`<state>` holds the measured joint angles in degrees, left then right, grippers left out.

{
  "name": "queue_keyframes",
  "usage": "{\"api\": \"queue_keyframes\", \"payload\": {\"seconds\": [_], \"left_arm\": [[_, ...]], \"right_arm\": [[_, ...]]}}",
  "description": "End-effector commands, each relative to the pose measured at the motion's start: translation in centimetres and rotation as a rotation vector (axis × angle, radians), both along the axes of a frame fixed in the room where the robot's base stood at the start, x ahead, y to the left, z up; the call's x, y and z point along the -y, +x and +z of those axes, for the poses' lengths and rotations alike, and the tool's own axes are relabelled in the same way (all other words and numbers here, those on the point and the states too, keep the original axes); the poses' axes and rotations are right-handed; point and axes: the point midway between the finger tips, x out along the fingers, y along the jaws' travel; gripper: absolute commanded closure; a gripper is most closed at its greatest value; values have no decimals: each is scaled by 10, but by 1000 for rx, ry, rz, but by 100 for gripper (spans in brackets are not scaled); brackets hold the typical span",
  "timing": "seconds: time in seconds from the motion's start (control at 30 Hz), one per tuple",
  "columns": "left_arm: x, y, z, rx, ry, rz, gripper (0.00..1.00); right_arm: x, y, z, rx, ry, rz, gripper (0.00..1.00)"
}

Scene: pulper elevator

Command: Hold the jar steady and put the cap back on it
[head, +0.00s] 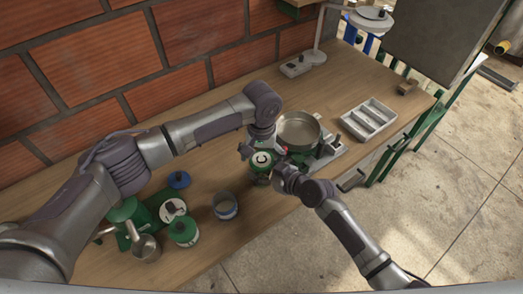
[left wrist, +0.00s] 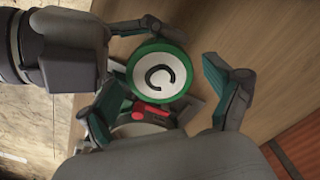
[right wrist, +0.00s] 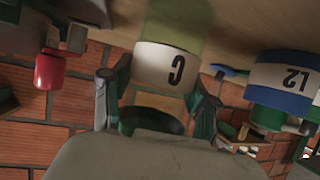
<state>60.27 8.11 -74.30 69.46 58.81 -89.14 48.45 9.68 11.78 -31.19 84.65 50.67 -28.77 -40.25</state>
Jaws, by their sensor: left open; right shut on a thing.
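The jar with a white C label (right wrist: 165,68) stands between the fingers of my right gripper (right wrist: 155,100), which is shut on it. In the right wrist view the picture is upside down, with the table at the top. The green-rimmed white cap marked C (left wrist: 160,73) is over the jar's top; it also shows in the head view (head: 262,159). I cannot tell whether it is seated. My left gripper (left wrist: 165,100) is open above the cap, its fingers apart from it. The jar's body is hidden below the cap in the left wrist view.
A metal pan (head: 299,130) stands just behind the jar, and a red part (left wrist: 150,110) is close beside the cap. An open blue jar (head: 225,206) and a green-lidded jar (head: 183,231) stand to the left. A grey divided tray (head: 368,120) lies at the right.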

Motion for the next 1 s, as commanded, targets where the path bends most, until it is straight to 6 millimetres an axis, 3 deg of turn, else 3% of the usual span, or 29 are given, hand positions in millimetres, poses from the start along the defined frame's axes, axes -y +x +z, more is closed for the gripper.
{"api": "queue_keyframes", "payload": {"seconds": [0.23,0.63,1.0], "left_arm": [[0,0,-1,0,0,0,9],[0,0,-1,0,1,0,72],[-1,0,-1,0,4,-278,72]], "right_arm": [[0,0,0,0,0,0,100],[0,0,0,0,0,0,100],[0,0,0,0,0,-1,100]]}}
